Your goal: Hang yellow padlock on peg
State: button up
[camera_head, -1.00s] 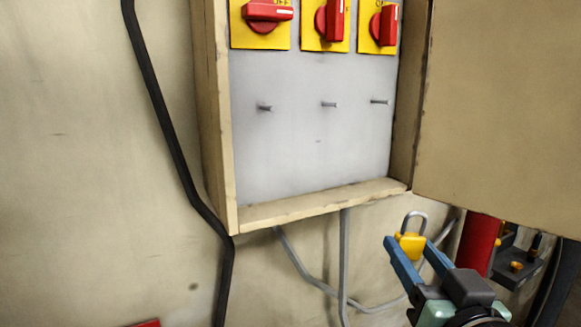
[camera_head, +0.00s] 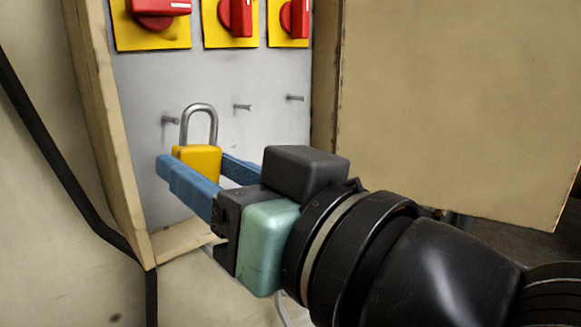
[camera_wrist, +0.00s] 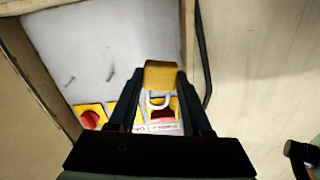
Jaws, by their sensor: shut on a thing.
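The yellow padlock (camera_head: 198,160) with its grey shackle upward is held between the blue fingers of my gripper (camera_head: 205,168). The padlock also shows in the wrist view (camera_wrist: 160,75), between the dark fingers (camera_wrist: 160,92). Three small pegs stick out of the grey back panel: a left peg (camera_head: 170,120), a middle peg (camera_head: 242,107) and a right peg (camera_head: 294,97). In the head view the shackle is just right of the left peg and appears in front of the panel. I cannot tell its depth from the peg.
The wooden box frame (camera_head: 108,160) surrounds the grey panel (camera_head: 140,85). Red rotary switches on yellow plates (camera_head: 150,38) line the top. The open door (camera_head: 450,110) stands at right, close above my arm. A black cable (camera_head: 60,170) runs down the wall at left.

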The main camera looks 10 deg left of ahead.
aim_at(161, 152)
jog(key=shift+f+b+x, duration=0.1)
jog(key=shift+f+x, duration=0.1)
jog(key=shift+x, duration=0.95)
jog(key=shift+f+b+x, duration=0.15)
jog(key=shift+x, duration=1)
jog(key=shift+f+b+x, duration=0.1)
jog(key=shift+f+x, duration=0.1)
jog(key=shift+x, duration=0.95)
jog(key=o, duration=1.3)
jog(key=shift+w, duration=0.1)
jog(key=shift+c, duration=0.2)
